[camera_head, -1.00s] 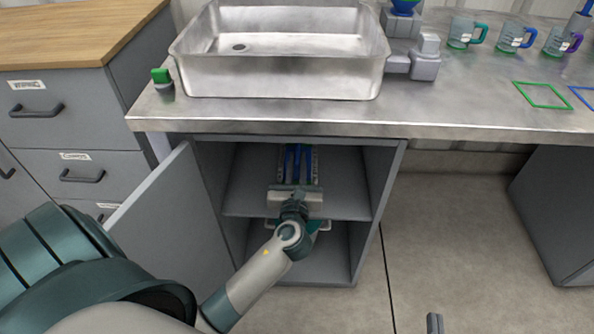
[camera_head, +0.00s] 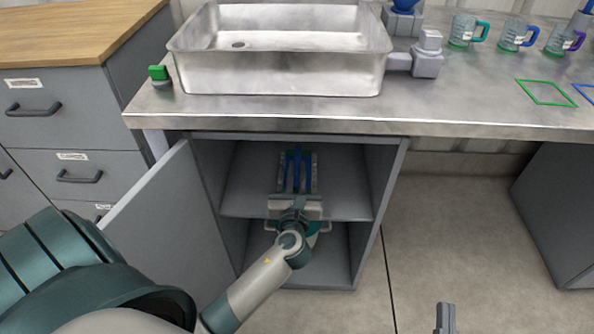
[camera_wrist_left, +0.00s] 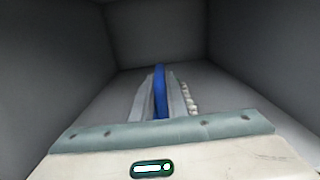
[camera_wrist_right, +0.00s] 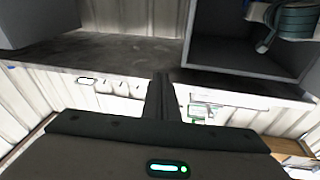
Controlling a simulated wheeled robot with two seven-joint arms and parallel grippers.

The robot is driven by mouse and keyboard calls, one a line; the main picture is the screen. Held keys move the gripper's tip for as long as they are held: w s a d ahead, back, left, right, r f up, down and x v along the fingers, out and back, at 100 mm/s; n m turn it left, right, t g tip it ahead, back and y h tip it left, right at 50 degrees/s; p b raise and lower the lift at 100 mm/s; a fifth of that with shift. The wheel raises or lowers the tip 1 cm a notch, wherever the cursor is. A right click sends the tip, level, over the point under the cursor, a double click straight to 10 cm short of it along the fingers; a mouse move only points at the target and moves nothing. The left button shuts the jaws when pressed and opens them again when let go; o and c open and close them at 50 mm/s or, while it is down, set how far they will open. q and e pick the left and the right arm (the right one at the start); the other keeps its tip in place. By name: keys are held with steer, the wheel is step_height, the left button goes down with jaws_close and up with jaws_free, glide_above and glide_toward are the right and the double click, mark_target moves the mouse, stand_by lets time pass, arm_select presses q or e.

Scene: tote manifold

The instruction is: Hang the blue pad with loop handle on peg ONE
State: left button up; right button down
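A blue pad (camera_head: 297,160), seen as narrow blue bars, is in the upper compartment of the open cabinet under the counter. My left gripper (camera_head: 297,180) reaches into this compartment, its fingers on either side of the blue part. In the left wrist view the blue part (camera_wrist_left: 160,92) stands upright as a narrow strip between the grey fingers (camera_wrist_left: 159,100), which look closed on it. The loop's full shape is hidden. My right gripper (camera_head: 445,318) is at the bottom edge, empty, its fingers together in the right wrist view (camera_wrist_right: 160,97). Peg ONE cannot be made out.
The cabinet's walls and shelf (camera_head: 345,200) surround my left gripper closely. Its door (camera_head: 160,220) stands open at left. Above are the counter edge (camera_head: 270,125) and a steel sink (camera_head: 280,75). Mugs (camera_head: 515,36) stand at right. The floor (camera_head: 450,230) right of the cabinet is clear.

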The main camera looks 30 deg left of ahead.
arm_select(q)
steer(key=o, duration=0.4)
steer(key=shift+r, duration=0.15)
